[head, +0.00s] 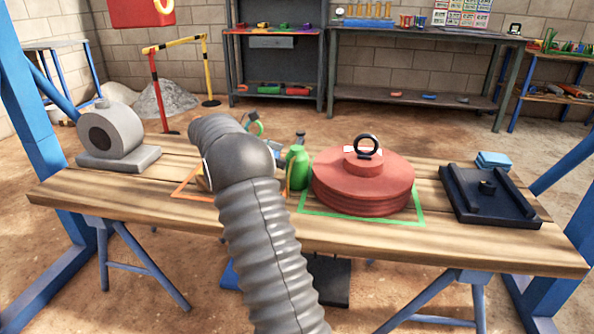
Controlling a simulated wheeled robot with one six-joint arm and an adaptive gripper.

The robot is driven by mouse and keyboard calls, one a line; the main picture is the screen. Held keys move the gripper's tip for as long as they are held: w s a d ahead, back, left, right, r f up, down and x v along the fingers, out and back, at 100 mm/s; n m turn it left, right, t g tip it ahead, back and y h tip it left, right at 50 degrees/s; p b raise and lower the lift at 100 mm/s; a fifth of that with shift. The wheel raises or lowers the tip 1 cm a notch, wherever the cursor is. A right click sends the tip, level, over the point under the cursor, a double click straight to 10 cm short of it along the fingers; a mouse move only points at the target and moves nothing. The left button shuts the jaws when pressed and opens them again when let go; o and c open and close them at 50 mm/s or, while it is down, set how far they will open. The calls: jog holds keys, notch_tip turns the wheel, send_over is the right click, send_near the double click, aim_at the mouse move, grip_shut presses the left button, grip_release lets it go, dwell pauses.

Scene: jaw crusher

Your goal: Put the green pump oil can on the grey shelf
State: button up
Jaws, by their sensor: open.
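The green pump oil can (297,168) stands on the wooden workbench (130,200), just left of the red round part (362,180). My arm in its ribbed grey sleeve crosses in front of the bench and covers the area left of the can. I cannot tell which one is the grey shelf.
A grey pump-like casting (112,133) sits at the bench's left, and a black tray-like part (488,195) with a blue block (493,160) at its right. Blue frame posts flank the bench. A red and yellow barrier (180,45) stands behind left. Open floor lies behind the bench.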

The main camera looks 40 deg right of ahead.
aim_at(298, 160)
jog(key=shift+w+b+x, duration=0.15)
jog(key=shift+b+x, duration=0.1)
jog(key=shift+x, duration=1.15)
jog(key=shift+w+b+x, duration=0.1)
jog(key=shift+b+x, duration=0.1)
jog(key=shift+x, duration=1.2)
jog(key=shift+d, duration=0.1)
jog(key=c, duration=1.7)
